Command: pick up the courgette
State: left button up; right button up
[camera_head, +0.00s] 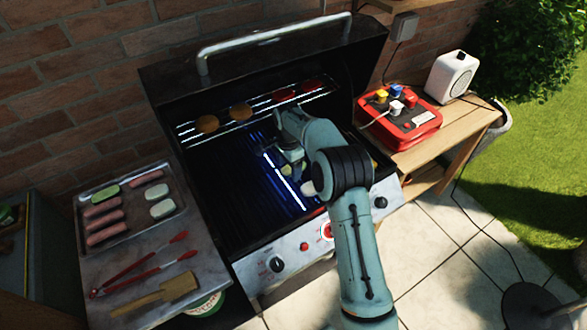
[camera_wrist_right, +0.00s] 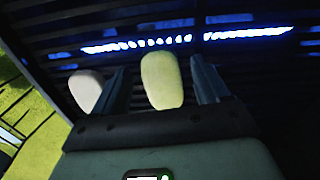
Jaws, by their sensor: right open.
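A pale yellow-green oblong piece (camera_wrist_right: 162,80), which looks like the courgette, lies on the grill grate in the right wrist view. My right gripper (camera_wrist_right: 161,84) is open, with one finger on each side of this piece; I cannot tell whether either finger touches it. In the head view my right gripper (camera_head: 298,172) is low over the right part of the grate, and my own arm hides much of what lies there. My left gripper is not in view.
A paler oval piece (camera_wrist_right: 87,88) lies just outside the left finger in the wrist view. The upper rack (camera_head: 262,112) holds several round pieces. A metal tray (camera_head: 130,222) with sausages and tongs (camera_head: 150,268) are on the left shelf. The open lid (camera_head: 270,60) stands behind.

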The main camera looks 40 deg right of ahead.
jog(key=c, duration=1.1)
jog(key=shift+c, duration=0.2)
jog(key=shift+r, duration=0.2)
